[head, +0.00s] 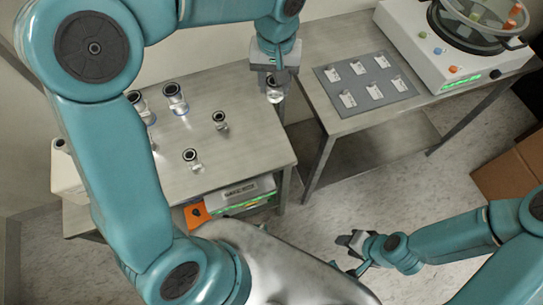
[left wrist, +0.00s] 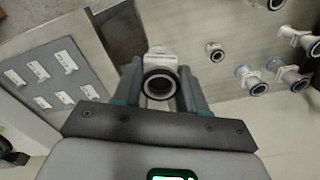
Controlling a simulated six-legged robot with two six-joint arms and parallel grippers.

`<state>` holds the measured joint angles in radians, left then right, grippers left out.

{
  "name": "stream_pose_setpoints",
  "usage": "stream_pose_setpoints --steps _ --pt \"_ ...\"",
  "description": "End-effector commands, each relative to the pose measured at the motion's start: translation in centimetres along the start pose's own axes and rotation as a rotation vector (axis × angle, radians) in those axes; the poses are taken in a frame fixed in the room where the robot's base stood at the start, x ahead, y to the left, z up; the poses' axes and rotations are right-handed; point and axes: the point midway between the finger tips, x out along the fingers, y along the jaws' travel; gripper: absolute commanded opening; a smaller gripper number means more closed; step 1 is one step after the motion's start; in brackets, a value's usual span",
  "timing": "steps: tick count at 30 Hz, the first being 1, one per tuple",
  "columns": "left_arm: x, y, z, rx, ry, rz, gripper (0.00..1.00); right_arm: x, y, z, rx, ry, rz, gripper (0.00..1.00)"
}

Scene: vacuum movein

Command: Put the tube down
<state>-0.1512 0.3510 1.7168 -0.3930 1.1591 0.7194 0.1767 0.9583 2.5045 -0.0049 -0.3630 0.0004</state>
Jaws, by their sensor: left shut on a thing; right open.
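My left gripper (head: 274,78) is shut on a metal tube (head: 275,95) with a dark round opening. The tube is near the right edge of the left table (head: 250,145), close to the gap between the two tables. In the left wrist view the tube (left wrist: 160,84) sits between the two fingers (left wrist: 158,95), its dark ring facing the camera. I cannot tell whether its lower end touches anything. My right gripper (head: 355,242) is open and empty, low over the floor, away from the tables.
Several similar fittings, among them one at the back (head: 176,100) and a small one (head: 220,121), stand on the left table. The right table holds a grey mat (head: 330,75) with white pieces and a white machine (head: 420,45). The left table's front right area is clear.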

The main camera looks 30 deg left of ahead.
Motion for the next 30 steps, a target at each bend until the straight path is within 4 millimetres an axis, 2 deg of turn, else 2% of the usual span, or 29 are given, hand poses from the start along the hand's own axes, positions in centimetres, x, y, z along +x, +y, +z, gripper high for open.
stream_pose_setpoints --steps 1,6,11,14,24,27,30 --pt "2.2 -0.3 0.2 -0.058 0.006 0.005 0.07 3.5 1.3 -0.1 0.000 0.000 0.000 0.43" --pt "2.6 -1.5 1.1 -0.228 0.000 0.009 0.07 7.1 2.5 -0.1 -0.001 0.000 0.000 0.43" --pt "2.6 -2.1 1.6 -0.301 -0.007 0.009 0.07 8.2 2.9 -0.2 -0.001 0.001 0.000 0.43" --pt "4.0 -2.1 1.7 -0.313 -0.011 0.006 0.07 8.5 3.1 -0.2 -0.001 0.001 0.000 0.43" --pt "13.9 -1.9 1.7 -0.308 -0.012 0.005 0.07 10.4 3.7 -0.2 -0.001 0.001 0.000 0.43" --pt "16.0 -1.7 1.6 -0.306 -0.011 0.006 0.07 10.7 3.9 -0.2 -0.001 0.001 0.000 0.43" --pt "17.3 -1.6 1.6 -0.305 -0.010 0.007 0.07 10.8 3.9 -0.2 -0.001 0.001 0.000 0.43"
